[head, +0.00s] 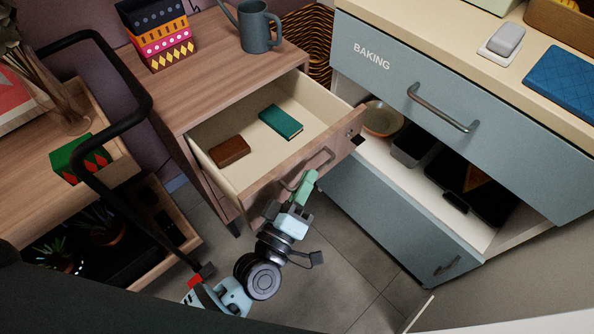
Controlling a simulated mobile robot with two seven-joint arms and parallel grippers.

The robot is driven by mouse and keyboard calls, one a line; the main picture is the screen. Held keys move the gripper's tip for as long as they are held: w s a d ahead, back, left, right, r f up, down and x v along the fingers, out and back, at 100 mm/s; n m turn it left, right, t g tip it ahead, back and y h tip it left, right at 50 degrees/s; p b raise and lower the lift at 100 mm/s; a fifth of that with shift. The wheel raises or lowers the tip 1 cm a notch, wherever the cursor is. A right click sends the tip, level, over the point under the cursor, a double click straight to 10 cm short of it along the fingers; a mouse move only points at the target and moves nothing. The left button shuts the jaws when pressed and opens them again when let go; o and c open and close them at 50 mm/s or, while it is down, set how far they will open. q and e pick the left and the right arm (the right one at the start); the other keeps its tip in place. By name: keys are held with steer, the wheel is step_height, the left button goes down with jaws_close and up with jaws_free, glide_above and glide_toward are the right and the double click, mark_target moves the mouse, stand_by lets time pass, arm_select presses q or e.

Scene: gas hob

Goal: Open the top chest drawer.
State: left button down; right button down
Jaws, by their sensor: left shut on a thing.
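The wooden chest (172,90) stands at the upper left of centre. Its top drawer (290,179) is pulled well out, and its pale inside shows. A brown block-like item (229,151) and a teal book-like item (281,122) lie in it. The drawer front has a curved metal handle (318,168). My left gripper (305,187), with green fingers, is at the handle and shut on it. The fingertips partly hide the handle's lower end. My right gripper is not in view.
A blue-grey cabinet marked BAKING (450,100) stands close on the right, with an open shelf below its drawer. A wooden cart with a black rail (130,85) stands on the left. Grey floor is free below.

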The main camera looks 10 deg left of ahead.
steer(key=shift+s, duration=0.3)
arm_select(q)
steer(key=c, duration=1.5)
jaws_free()
steer(key=shift+c, duration=0.2)
steer(key=shift+s, duration=0.1)
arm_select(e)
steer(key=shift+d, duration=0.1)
arm_select(q)
steer(key=v, duration=0.7)
steer(key=shift+s, duration=0.35)
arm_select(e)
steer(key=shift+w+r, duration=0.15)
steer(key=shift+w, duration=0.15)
arm_select(q)
steer(key=shift+a+f, duration=0.1)
steer(key=shift+a, duration=0.05)
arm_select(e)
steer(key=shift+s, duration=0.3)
